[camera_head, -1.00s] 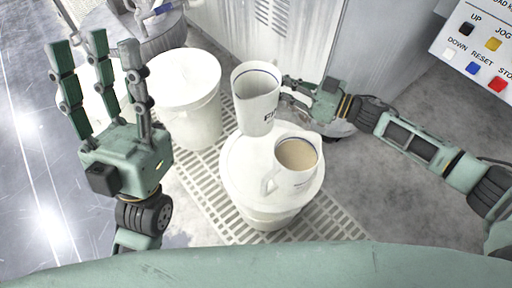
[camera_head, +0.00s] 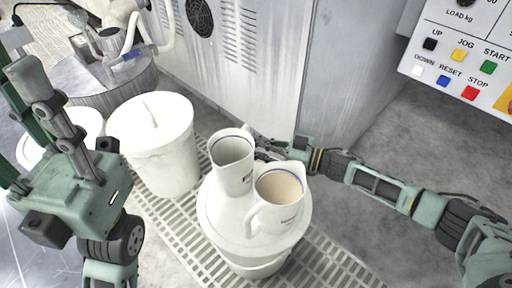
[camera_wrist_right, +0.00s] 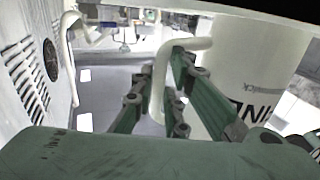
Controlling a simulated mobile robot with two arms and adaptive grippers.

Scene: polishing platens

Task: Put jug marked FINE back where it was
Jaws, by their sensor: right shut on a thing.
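The white jug marked FINE (camera_head: 231,165) is upright at the back of the front bucket's white lid (camera_head: 220,222); I cannot tell whether its base touches the lid. My right gripper (camera_head: 268,150) reaches it from the right. In the right wrist view my fingers (camera_wrist_right: 160,100) are closed around the jug's handle (camera_wrist_right: 158,85), with part of the dark lettering visible on the jug's wall (camera_wrist_right: 240,75). A second white jug (camera_head: 276,212), holding beige liquid, stands just in front on the same lid. My left gripper (camera_head: 55,110) is open and empty at the left.
A second lidded white bucket (camera_head: 155,145) stands behind left on the floor grating (camera_head: 335,262). A grey cabinet (camera_head: 265,75) rises behind. A button panel (camera_head: 465,60) is at the upper right. Open floor lies at right.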

